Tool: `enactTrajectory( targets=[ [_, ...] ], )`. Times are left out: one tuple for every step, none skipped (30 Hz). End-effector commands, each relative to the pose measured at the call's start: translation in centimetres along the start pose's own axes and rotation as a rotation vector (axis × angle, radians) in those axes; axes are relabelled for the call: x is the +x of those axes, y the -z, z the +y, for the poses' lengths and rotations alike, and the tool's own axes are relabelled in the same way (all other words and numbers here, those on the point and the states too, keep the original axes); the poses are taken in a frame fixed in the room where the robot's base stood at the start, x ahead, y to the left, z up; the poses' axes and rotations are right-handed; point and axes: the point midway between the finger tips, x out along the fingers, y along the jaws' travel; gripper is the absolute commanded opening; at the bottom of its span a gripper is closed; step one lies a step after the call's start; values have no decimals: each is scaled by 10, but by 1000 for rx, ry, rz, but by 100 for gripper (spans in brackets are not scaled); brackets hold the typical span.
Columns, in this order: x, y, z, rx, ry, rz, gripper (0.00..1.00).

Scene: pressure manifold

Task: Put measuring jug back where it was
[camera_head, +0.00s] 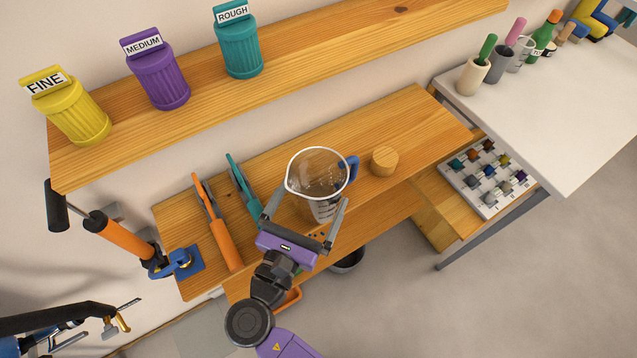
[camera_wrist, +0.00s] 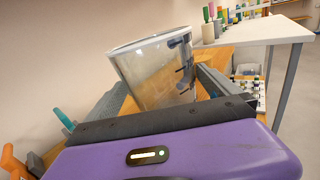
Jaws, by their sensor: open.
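The measuring jug (camera_head: 318,172) is clear with a white rim and a blue handle on its right side. It stands upright on the wooden workbench, near its front edge. My gripper (camera_head: 305,207) is open, with one finger on each side of the jug. In the wrist view the jug (camera_wrist: 158,72) fills the space between and beyond the two fingers (camera_wrist: 165,97). I cannot tell whether either finger touches it. The jug's base is partly hidden by my gripper.
A round wooden block (camera_head: 384,161) stands right of the jug. Orange-handled (camera_head: 226,245) and teal-handled (camera_head: 240,180) tools lie to the left. A shelf (camera_head: 300,45) with yellow, purple and teal bins runs behind.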

Motion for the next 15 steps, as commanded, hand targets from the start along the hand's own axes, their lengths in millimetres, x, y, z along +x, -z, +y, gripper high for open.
enactTrajectory(
  targets=[
    [-12,2,0,0,-4,0,100],
    [-18,2,0,0,-3,1,100],
    [-26,2,0,0,-4,1,100],
    [-32,2,1,-1,-4,0,100],
    [-38,2,0,-1,-3,0,100],
    [-45,2,0,-1,-3,0,100],
    [-50,2,0,0,-2,0,100],
    [-54,1,0,0,-2,0,100],
    [-60,1,0,0,-2,0,100],
    [-63,1,0,0,-2,0,100],
    [-66,1,0,0,-2,0,100],
    [-70,1,0,0,-2,0,100],
    [-72,1,0,0,-1,0,100],
    [-74,1,0,0,-1,0,100],
    [-76,0,0,0,-1,0,100]
  ],
)
